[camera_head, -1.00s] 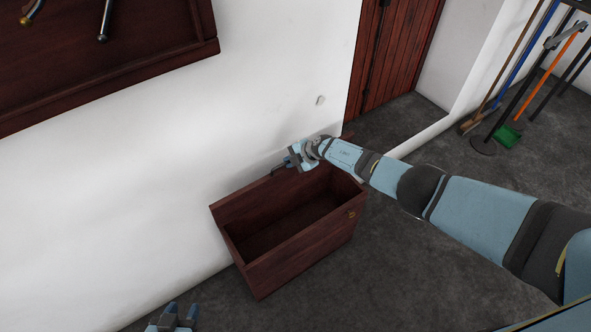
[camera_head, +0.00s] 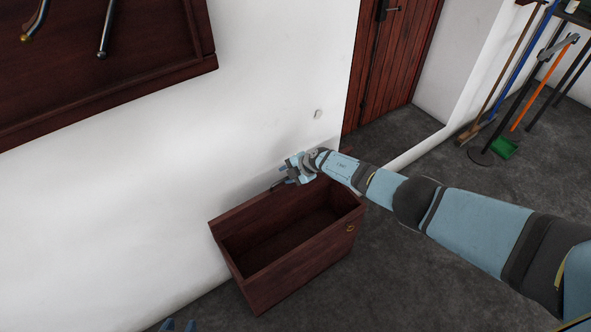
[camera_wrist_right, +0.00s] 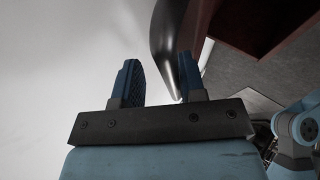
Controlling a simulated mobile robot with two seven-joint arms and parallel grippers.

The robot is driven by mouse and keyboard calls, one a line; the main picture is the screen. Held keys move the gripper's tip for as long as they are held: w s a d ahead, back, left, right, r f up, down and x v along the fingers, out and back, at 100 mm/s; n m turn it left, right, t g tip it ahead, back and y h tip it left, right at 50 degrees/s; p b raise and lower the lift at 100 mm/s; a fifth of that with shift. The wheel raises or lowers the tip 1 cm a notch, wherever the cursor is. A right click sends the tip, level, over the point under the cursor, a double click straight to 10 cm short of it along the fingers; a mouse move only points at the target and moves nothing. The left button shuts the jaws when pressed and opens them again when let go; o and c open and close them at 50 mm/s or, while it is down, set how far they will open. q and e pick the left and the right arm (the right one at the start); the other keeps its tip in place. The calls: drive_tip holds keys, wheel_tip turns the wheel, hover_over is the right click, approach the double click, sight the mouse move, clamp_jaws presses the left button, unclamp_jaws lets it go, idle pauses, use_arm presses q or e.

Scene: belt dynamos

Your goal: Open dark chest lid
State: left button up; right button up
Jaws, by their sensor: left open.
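The dark red-brown chest (camera_head: 295,272) stands on the floor against the white wall in the head view. Its top is open and I see into its empty-looking inside. No lid covers the opening; a small brown edge shows behind my right arm, but I cannot tell if it belongs to the lid. My right gripper (camera_head: 284,176) is above the chest's back edge, near the wall. In the right wrist view its two fingers (camera_wrist_right: 160,82) are apart, with a dark, rounded, unclear shape beside and beyond them. My left gripper (camera_head: 178,325) shows only its tips at the bottom edge.
A dark wooden wall panel (camera_head: 110,97) with metal tools hangs at upper left. A red-brown door (camera_head: 388,65) is behind. Brooms and a green dustpan (camera_head: 504,149) stand at right. Grey floor (camera_head: 400,290) is clear right of the chest.

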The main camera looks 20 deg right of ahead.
drive_tip(key=p+v, duration=0.8)
drive_tip(key=v, duration=0.5)
drive_tip(key=shift+s+d+r, duration=0.2)
drive_tip(key=shift+s, duration=0.05)
drive_tip(key=shift+a, duration=0.1)
